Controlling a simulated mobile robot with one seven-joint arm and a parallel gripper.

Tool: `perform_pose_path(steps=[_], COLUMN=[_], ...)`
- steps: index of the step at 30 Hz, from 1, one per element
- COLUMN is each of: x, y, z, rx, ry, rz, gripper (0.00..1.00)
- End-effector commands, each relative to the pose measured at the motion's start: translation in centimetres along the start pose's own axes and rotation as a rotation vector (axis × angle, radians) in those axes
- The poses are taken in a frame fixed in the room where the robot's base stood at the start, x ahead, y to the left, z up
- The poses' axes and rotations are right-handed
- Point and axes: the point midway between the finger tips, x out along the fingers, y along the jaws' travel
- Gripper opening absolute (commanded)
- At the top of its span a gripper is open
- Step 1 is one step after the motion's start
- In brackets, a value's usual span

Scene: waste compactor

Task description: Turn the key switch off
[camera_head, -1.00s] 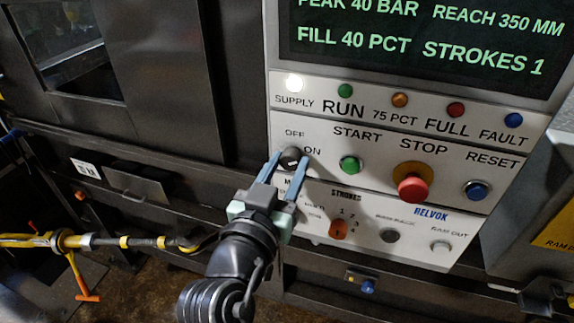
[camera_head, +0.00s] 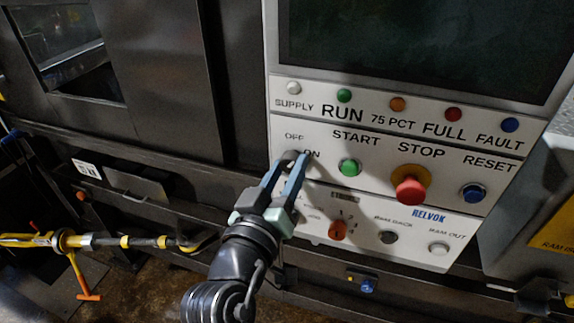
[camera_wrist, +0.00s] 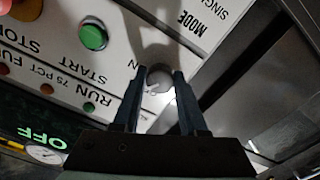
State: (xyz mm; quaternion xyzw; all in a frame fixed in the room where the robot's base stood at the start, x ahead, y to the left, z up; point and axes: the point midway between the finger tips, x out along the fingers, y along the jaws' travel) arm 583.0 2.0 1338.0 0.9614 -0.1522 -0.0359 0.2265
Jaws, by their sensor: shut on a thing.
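The key switch (camera_wrist: 158,79) is a round grey knob between my two blue fingertips in the wrist view. It sits by the OFF and ON labels at the left of the white control panel (camera_head: 375,152). My gripper (camera_head: 290,158) is shut on it, and the fingers hide most of the knob in the head view. In the wrist view, green OFF lettering (camera_wrist: 45,138) glows at the lower left.
Right of the switch are the green start button (camera_head: 349,167), the red stop button (camera_head: 411,190) and the blue reset button (camera_head: 473,192). A yellow-banded pole (camera_head: 110,241) lies at the left.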

Motion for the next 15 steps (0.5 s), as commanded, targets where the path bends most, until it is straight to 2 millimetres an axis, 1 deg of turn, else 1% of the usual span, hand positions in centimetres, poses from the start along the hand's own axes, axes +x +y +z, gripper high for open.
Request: perform_pose_path(steps=[6, 15], x=[-0.02, -0.02], y=[0.15, 0.12], z=[-0.13, -0.17], rx=[-0.206, -0.436], ry=[-0.001, 0.0], rz=[0.0, -0.001], gripper=[0.0, 0.0])
